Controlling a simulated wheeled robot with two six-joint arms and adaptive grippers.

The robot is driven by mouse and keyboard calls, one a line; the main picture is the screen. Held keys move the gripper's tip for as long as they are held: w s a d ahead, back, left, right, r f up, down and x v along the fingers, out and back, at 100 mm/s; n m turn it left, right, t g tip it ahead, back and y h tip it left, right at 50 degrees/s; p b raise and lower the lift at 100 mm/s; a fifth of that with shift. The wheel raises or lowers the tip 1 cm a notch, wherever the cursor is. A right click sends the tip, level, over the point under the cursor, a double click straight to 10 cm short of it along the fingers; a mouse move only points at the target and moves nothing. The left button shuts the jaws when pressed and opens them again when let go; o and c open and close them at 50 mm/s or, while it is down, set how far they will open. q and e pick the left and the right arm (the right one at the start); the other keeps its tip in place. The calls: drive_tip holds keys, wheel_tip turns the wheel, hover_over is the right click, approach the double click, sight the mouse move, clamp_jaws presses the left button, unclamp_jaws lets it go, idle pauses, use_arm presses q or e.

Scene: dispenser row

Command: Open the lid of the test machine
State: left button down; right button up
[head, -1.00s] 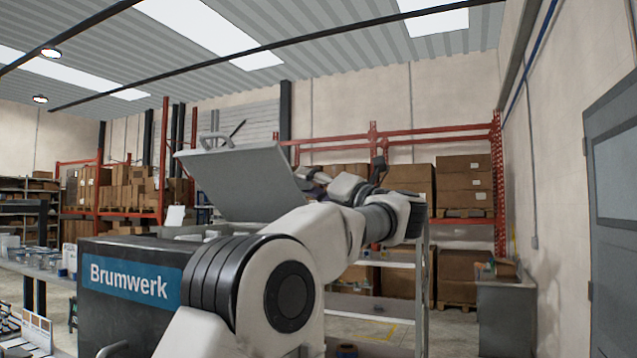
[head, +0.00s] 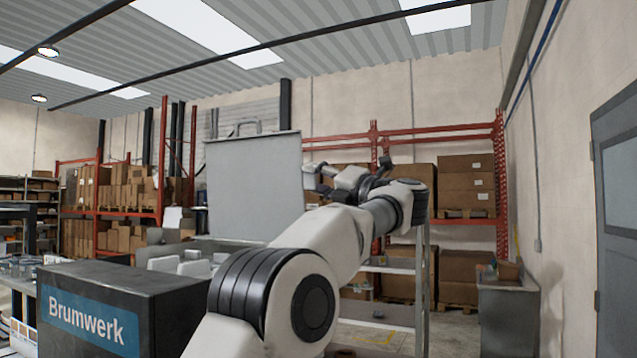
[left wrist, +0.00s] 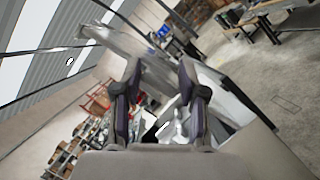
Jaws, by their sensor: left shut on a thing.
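The test machine is a dark box (head: 150,300) with a blue "Brumwerk" label, at the lower left of the head view. Its flat grey lid (head: 252,190) stands raised and nearly upright behind the box, with a handle (head: 247,124) on its top edge. My left gripper (head: 309,178) is at the lid's right edge and shut on it. In the left wrist view the two dark fingers of the left gripper (left wrist: 160,92) stand either side of a pale surface; the exact contact is hard to make out. My right gripper is not in view.
White blocks (head: 180,264) show behind the dark box, below the lid. A light metal shelf rack (head: 420,285) stands behind my left arm. Red racks with cartons (head: 465,180) line the back wall. A grey cabinet (head: 507,310) and a door (head: 615,210) are at the right.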

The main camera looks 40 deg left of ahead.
use_arm(q)
drive_tip(key=shift+w+a+f, duration=0.1)
drive_tip(key=shift+w, duration=0.1)
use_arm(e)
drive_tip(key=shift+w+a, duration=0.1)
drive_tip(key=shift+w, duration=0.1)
use_arm(q)
drive_tip(key=c, duration=0.8)
unclamp_jaws()
drive_tip(key=shift+o, duration=0.8)
drive_tip(key=shift+w+f, duration=0.1)
drive_tip(key=shift+w+a, duration=0.1)
drive_tip(key=shift+a, duration=0.1)
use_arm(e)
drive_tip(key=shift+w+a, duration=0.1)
use_arm(q)
drive_tip(key=shift+d, duration=0.1)
drive_tip(key=v, duration=1.2)
